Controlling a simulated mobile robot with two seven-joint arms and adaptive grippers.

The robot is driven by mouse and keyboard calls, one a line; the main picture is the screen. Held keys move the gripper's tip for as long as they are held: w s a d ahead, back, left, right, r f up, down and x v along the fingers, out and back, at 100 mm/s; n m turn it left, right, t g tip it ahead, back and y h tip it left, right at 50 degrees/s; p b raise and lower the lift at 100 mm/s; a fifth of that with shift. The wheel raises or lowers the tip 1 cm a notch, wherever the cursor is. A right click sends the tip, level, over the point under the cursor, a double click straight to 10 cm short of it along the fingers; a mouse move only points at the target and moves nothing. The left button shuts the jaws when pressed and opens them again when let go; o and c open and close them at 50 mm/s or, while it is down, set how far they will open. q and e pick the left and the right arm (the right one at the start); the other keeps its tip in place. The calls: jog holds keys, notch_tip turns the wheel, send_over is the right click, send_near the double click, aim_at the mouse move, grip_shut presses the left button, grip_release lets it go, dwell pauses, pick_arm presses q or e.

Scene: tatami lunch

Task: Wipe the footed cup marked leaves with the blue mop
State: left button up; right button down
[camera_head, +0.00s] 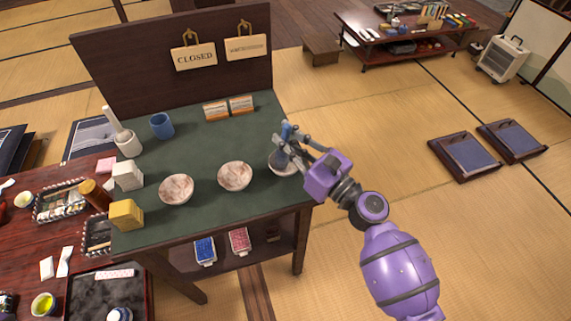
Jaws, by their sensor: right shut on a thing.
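My right gripper (289,147) comes in from the right and is shut on a small blue upright thing, which looks like the blue mop (285,130). Its lower end is at the rightmost of three pale, brown-mottled bowl-like cups (279,171) on the green table top; I cannot tell whether it touches the inside. The middle cup (235,177) and the left cup (176,189) stand apart in a row along the front. Their feet and any leaf mark are too small or hidden to make out. My left gripper is out of view.
On the green-topped table (205,145) stand a blue mug (161,125), a white mortar with pestle (128,143), pale and yellow blocks (126,214) and two small cards (216,110). A dark back panel (150,60) rises behind. A lower red table (25,245) with trays adjoins at left.

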jog(key=shift+s+a+r+m+t+h+p, duration=0.1)
jog(key=shift+r+m+t+h+p, duration=0.3)
jog(key=shift+m+t+h, duration=1)
jog(key=shift+m+h, duration=0.1)
jog(key=shift+h, duration=0.4)
jog(key=m+h+b, duration=0.1)
jog(key=h, duration=0.1)
jog(key=f+m+t+h+b, duration=0.1)
jog(key=m+h, duration=0.1)
jog(key=h, duration=0.1)
jog(key=m+t+h+b, duration=0.1)
jog(key=h, duration=0.1)
jog(key=shift+s+f+m+h, duration=0.15)
jog(key=shift+f+m+h, duration=0.15)
pick_arm(q)
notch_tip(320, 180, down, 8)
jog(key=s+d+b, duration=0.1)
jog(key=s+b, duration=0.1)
jog(key=b, duration=0.6)
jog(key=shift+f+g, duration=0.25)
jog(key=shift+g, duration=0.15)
pick_arm(e)
jog(key=m+h, duration=0.1)
jog(key=h, duration=0.1)
jog(key=m+h, duration=0.2)
jog(key=h, duration=0.1)
jog(key=r+m+h, duration=0.1)
jog(key=h, duration=0.2)
jog(key=shift+s+d+m, duration=0.1)
jog(key=shift+d+m, duration=0.3)
